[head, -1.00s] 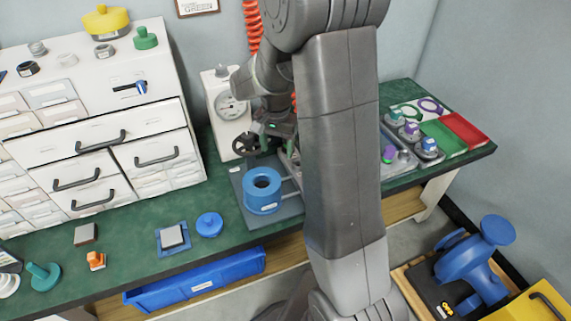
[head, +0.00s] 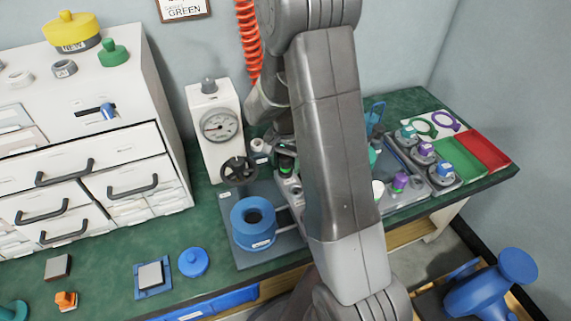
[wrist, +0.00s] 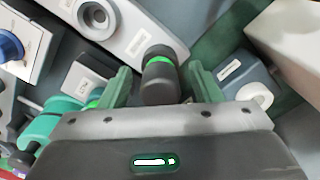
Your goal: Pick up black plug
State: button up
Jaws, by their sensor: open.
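The black plug (wrist: 160,80) is a dark, rounded cylinder with a bright green ring. In the wrist view it stands between my gripper's two green fingers, at the end of a light grey plate (wrist: 137,27) with a round hole. My gripper (wrist: 159,77) is open, with a gap visible on both sides of the plug. I cannot tell how deep the fingers reach around it. In the head view, a dark piece with a green band (head: 286,165) shows left of my arm, which hides most of the area around my gripper.
A white gauge unit (head: 207,160) with a black handwheel (head: 239,170) stands close on the left. A blue ring-shaped block (head: 253,224) sits in front. Holders with coloured tops (head: 425,150) and a green-and-red tray (head: 483,147) lie right.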

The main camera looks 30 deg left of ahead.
jog(key=c, duration=1.1)
